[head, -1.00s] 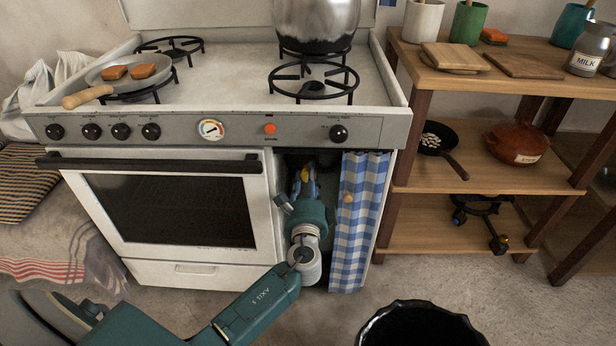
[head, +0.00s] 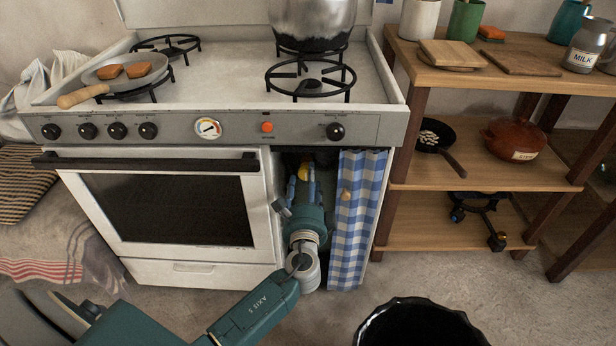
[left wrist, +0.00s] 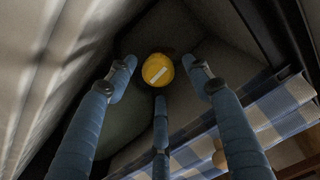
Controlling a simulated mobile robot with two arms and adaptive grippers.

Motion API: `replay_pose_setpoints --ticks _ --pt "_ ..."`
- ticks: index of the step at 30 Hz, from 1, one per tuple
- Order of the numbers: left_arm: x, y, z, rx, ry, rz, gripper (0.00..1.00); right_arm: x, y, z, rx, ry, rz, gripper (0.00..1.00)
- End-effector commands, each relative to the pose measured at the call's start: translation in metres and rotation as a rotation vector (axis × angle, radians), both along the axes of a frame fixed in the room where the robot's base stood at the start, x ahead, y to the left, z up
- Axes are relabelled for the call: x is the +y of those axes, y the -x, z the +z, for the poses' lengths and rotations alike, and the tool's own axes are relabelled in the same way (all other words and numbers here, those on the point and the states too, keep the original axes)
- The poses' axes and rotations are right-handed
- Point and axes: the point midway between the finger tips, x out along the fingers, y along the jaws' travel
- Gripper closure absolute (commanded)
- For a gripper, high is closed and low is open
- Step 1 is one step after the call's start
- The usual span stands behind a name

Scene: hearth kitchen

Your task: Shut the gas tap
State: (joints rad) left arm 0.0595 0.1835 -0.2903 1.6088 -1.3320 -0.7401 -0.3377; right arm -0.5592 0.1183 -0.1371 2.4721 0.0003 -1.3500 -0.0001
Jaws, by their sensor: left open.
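The gas tap is a round yellow knob (left wrist: 158,70) with a pale bar across its face. In the left wrist view it sits beyond my fingertips, the bar slanting up to the right. A bit of the yellow knob (head: 304,173) shows in the head view, deep in the open compartment right of the oven. My left gripper (left wrist: 160,84) is open, its blue fingers spread around the line to the knob. They appear short of it, and I cannot tell any contact. In the head view the left gripper (head: 302,182) is inside the compartment. My right gripper is out of view.
A blue checked curtain (head: 359,220) hangs close on the right of my left wrist. The oven door (head: 160,247) is on the left. A pot (head: 313,22) and a frying pan (head: 125,75) stand on the stove. A black bin (head: 420,325) stands in front.

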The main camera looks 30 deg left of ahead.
Motion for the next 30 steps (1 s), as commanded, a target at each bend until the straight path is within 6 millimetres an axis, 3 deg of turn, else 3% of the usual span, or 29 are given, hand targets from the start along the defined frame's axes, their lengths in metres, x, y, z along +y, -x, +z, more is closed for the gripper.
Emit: replay_pose_setpoints --ticks 6,13,18,30 --pt "-0.022 0.044 -0.001 0.003 0.000 -0.002 0.50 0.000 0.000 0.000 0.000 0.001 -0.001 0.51" --pt "-0.040 0.078 0.000 0.001 0.000 -0.003 0.50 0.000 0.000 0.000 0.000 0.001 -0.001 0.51" --pt "-0.045 0.088 0.000 0.000 0.000 -0.003 0.50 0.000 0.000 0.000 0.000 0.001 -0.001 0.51" --pt "-0.045 0.089 0.000 -0.001 -0.001 -0.003 0.50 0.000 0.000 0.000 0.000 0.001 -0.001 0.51"
